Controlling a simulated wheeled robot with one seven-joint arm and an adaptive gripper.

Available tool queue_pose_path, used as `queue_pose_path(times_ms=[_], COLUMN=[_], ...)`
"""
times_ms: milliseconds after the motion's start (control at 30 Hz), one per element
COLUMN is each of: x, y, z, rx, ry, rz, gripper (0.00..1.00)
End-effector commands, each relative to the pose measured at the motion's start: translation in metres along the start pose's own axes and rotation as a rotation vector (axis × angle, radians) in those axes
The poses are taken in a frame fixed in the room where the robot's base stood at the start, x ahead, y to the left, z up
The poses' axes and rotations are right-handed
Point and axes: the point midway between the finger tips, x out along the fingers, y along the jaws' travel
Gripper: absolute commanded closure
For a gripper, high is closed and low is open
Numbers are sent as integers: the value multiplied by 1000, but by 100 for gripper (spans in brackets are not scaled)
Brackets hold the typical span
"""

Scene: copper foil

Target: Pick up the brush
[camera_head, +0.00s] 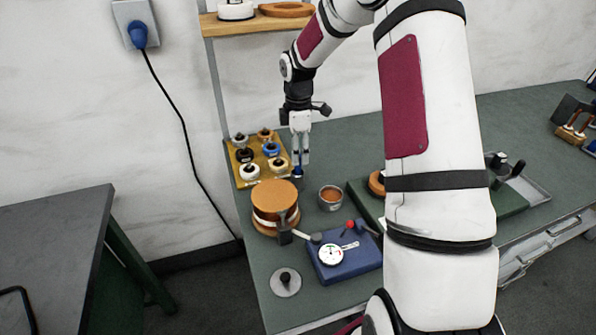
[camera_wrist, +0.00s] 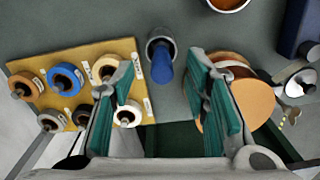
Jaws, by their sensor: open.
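A blue rounded handle, which looks like the brush, stands in a grey round holder in the wrist view (camera_wrist: 162,66). In the head view its blue part (camera_head: 298,172) shows just below my fingertips; the rest is hidden. My gripper (camera_head: 301,161) points down over it, and the fingers are open and empty. In the wrist view my gripper (camera_wrist: 161,84) has its teal-padded fingers spread to the left and right, with the blue handle in the gap between them near their tips. I cannot tell the height gap. The brush's bristles are not visible.
A yellow board with several spools (camera_head: 239,171) lies left of my gripper. A copper-coloured drum (camera_head: 275,201) stands in front, with a metal cup (camera_head: 331,198) to its right. A blue box with a dial (camera_head: 354,265) and a disc with a black knob (camera_head: 286,284) are nearer.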

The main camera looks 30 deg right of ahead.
Motion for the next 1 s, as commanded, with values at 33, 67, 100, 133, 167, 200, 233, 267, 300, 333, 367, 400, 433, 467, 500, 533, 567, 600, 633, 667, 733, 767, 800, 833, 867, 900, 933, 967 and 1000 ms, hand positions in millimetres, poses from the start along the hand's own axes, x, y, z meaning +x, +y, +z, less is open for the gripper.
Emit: queue_pose_path(times_ms=[33,67,100,133,167,200,233,267,300,333,367,400,433,467,500,533,567,600,633,667,733,767,800,833,867,900,933,967,1000], x=[8,13,18,23,27,31,34,36,38,39,40,40,40,40,40,40,40,40,40,40,39,39,39,39,39,39,39,39,39], y=[-3,-3,-4,-4,-3,-3,-3,-2,-2,-2,-2,-2,-2,-2,-2,-2,-2,-2,-2,-2,-2,-2,-2,-2,-2,-2,-2,-2,-2], z=[-1,-2,-3,-2,-2,-2,-2,-2,-2,-2,-2,-2,-2,-2,-2,-2,-2,-2,-2,-2,-2,-2,-2,-2,-2,-2,-2,-2,-2], rx=[-2,-2,-2,-1,0,0,0,0,0,0,0,0,0,0,0,0,0,0,0,0,0,0,0,0,0,0,0,0,0], ry=[0,1,0,0,0,0,0,0,0,0,0,0,0,0,0,0,0,0,0,0,0,0,0,0,0,0,0,0,0], rz=[-6,-5,-5,-5,-4,-3,-3,-3,-2,-1,-1,0,0,0,0,0,0,0,0,0,-1,-1,-1,-1,-1,-1,-1,-1,-1], gripper=[58,58,58,58,58,58,58,58,58,58,58,58,58,58,58,58,60,69,76,83,99,100,100,100,100,100,100,100,100])
